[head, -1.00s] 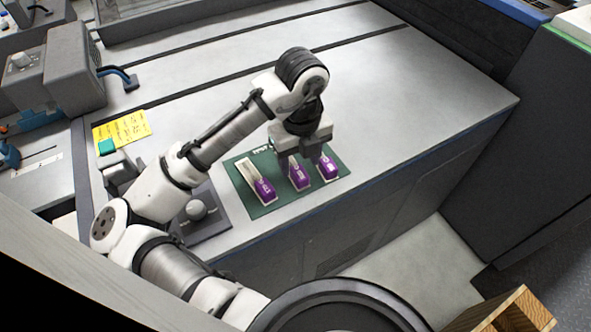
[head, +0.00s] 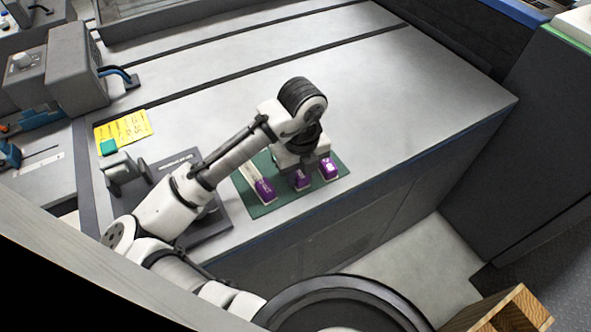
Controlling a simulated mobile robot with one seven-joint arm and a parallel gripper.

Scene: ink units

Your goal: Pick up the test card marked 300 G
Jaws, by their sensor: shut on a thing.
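Three cards with purple, white-marked ends lie on a dark green mat (head: 262,208). The left card (head: 264,190) shows its pale length and purple end. The middle card (head: 302,181) shows only its purple end; the rest is hidden under my gripper. The right card (head: 328,169) shows its purple end. The marks are too small to read, so I cannot tell which card is 300 G. My gripper (head: 303,173) points down at the mat, low over the middle card, and is shut on it. Its fingertips are mostly hidden.
A dark plate with a grey stand (head: 122,173) is left of the mat, partly behind my arm. A yellow note (head: 123,128) with a teal block (head: 108,147) lies farther left. The grey bench top (head: 400,95) is clear behind and right of the mat.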

